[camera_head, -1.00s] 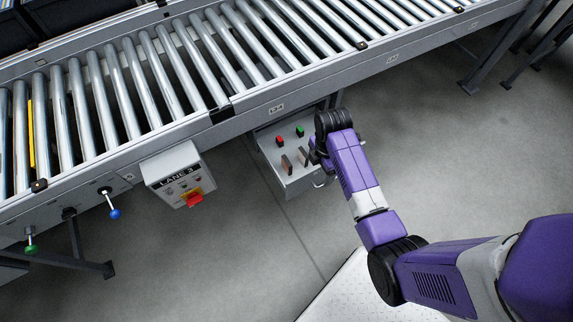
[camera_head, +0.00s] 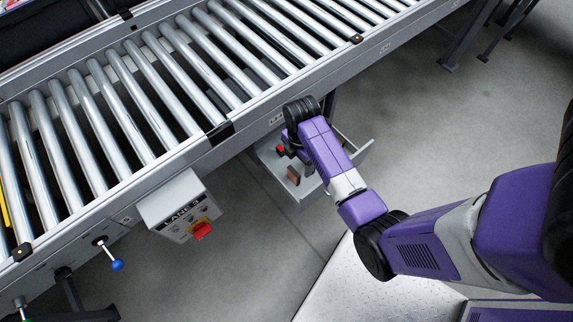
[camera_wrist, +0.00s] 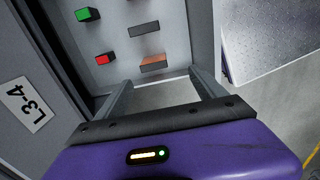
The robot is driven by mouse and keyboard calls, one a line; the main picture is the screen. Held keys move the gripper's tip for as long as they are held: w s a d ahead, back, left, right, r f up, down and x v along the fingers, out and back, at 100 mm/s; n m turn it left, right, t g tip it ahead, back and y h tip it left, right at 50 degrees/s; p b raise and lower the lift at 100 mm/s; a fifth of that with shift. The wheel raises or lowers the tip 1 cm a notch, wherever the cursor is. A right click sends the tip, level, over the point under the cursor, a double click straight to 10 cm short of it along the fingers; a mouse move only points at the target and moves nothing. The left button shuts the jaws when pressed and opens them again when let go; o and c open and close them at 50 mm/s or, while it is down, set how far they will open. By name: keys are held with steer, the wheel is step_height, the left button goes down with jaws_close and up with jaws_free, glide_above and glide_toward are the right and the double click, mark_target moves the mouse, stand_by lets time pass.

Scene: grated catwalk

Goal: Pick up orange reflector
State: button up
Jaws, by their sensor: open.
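The orange reflector looks like a small brownish-orange block; in the wrist view the reflector (camera_wrist: 153,66) lies in a grey drawer (camera_wrist: 186,30), just beyond and between my fingertips. My gripper (camera_wrist: 160,77) is open and empty, its two fingers apart on either side of the reflector's line. In the head view the reflector (camera_head: 294,174) shows near the drawer's front, below my wrist. My fingers are mostly hidden there by the black wrist. I cannot tell the height of the fingers above the drawer floor.
The drawer also holds a green block (camera_wrist: 87,14), a red block (camera_wrist: 104,59) and a dark grey block (camera_wrist: 144,27). The roller conveyor (camera_head: 150,85) runs close above the drawer. A control box with a red button (camera_head: 180,205) hangs to the left. Floor in front is clear.

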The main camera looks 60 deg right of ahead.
mark_target(295, 175)
steer(key=f+b, duration=0.4)
steer(key=w+f+b, duration=0.1)
steer(key=f, duration=0.1)
steer(key=shift+f+b, duration=0.35)
steer(key=shift+b, duration=0.05)
steer(key=shift+w+d+f+b, duration=0.15)
steer(key=shift+f+b, duration=0.2)
steer(key=shift+f, duration=1.55)
steer(key=shift+d+f+b, duration=0.15)
steer(key=shift+f+b, duration=0.2)
steer(key=shift+f, duration=1.55)
steer(key=c, duration=1.5)
steer(key=shift+o, duration=0.2)
steer(key=shift+r, duration=0.15)
